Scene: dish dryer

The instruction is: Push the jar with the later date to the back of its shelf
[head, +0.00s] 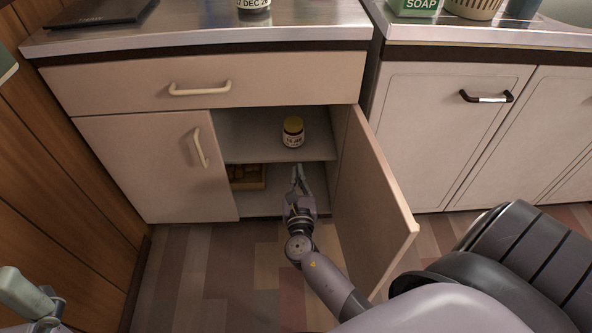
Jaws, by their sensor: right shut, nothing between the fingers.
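My right gripper (298,172) is shut and empty, just below the upper shelf's front edge in the picture, at the cabinet opening and apart from the shelf jar.
The cabinet's right door (370,190) stands open beside my right arm; the left door (155,165) is shut. A wooden box (247,184) sits on the lower shelf. The upper shelf looks clear around its jar. A soap box (415,7) and basket (473,8) stand on the right worktop.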

